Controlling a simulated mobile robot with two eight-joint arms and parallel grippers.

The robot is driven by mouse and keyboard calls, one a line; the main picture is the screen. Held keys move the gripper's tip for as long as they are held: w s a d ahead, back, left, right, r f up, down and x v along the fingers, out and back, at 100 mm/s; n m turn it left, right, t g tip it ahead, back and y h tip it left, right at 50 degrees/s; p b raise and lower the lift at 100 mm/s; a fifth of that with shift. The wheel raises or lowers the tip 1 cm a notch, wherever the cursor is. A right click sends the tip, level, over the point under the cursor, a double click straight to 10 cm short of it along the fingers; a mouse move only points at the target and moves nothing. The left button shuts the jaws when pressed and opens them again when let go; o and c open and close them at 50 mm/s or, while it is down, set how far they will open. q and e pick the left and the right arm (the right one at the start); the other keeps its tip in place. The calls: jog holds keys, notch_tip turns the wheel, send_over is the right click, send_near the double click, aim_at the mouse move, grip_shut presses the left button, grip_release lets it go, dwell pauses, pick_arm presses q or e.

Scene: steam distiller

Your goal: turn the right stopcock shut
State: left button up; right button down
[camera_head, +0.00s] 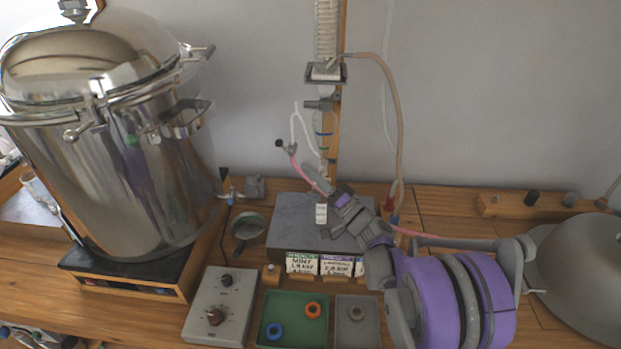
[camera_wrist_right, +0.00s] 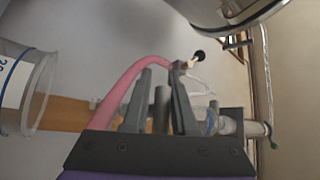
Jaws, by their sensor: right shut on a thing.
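My right gripper (camera_head: 318,180) reaches up and left to the lower end of the glassware on the wooden post. In the right wrist view its two dark fingers (camera_wrist_right: 158,100) stand on either side of a grey bar (camera_wrist_right: 160,108), which looks like the handle of the right stopcock, and are shut on it. How far the handle is turned is hard to tell. A black-tipped stopcock (camera_head: 280,144) sits on the glass branch to the left, and its black knob shows in the right wrist view (camera_wrist_right: 198,57). My left gripper is out of view.
A pink tube (camera_wrist_right: 128,85) runs close past the fingers. A clear graduated vessel (camera_wrist_right: 22,88) is at the wrist view's left. A large steel pot (camera_head: 115,150) stands at the left. A green tray (camera_head: 292,334) and a control box (camera_head: 222,302) lie in front.

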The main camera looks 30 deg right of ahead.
jog(key=shift+r+m+t, duration=0.2)
jog(key=shift+m+t, duration=0.2)
jog(key=shift+t, duration=0.1)
jog(key=c, duration=0.8)
grip_release()
jog(key=shift+o, duration=0.2)
jog(key=b+v, duration=0.2)
jog(key=v, duration=0.9)
jog(key=shift+r, duration=0.1)
